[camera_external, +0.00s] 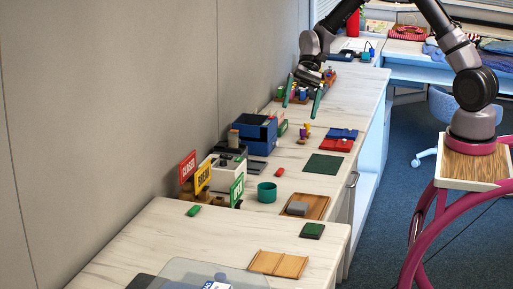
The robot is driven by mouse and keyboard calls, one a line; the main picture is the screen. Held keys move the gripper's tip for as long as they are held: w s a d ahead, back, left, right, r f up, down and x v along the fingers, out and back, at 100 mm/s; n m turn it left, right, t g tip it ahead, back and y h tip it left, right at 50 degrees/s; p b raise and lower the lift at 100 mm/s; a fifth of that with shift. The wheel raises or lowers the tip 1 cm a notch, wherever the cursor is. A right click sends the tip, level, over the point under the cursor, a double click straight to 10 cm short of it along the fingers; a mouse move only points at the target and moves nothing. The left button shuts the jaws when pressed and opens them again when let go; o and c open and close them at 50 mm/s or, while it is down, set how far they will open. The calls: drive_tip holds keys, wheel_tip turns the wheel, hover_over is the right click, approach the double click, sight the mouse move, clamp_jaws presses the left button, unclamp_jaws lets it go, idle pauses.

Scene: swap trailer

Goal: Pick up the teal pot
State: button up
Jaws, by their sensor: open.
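The teal pot (267,192) stands upright on the pale counter, near the middle of the picture, just right of the green sign. It is small and round and looks open at the top. My gripper (302,100) is open and empty, high over the far part of the counter, with its fingers pointing down. It is well beyond the pot and apart from it.
Signs (203,178) and a white box (230,170) stand left of the pot. A blue box (254,135) is behind it. A wooden tray (316,207) with a grey block lies to its right. A dark green mat (323,165) lies flat behind.

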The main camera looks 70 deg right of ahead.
drive_tip(key=w+d+f+m+t+y, duration=0.15)
drive_tip(key=w+f+m+y, duration=0.35)
drive_tip(key=f, duration=0.6)
drive_tip(key=m+t+y, duration=0.2)
drive_tip(key=m+t, duration=0.3)
drive_tip(key=m, duration=0.1)
hover_over(267, 193)
drive_tip(key=d, duration=0.5)
wheel_tip(267, 193, down, 11)
drive_tip(key=shift+t, duration=0.25)
wheel_tip(267, 193, down, 6)
drive_tip(key=shift+w+f, duration=0.1)
drive_tip(key=shift+f, duration=0.05)
drive_tip(key=x, duration=0.5)
drive_tip(key=shift+f, duration=0.3)
drive_tip(key=shift+a, duration=0.1)
drive_tip(key=c, duration=1.2)
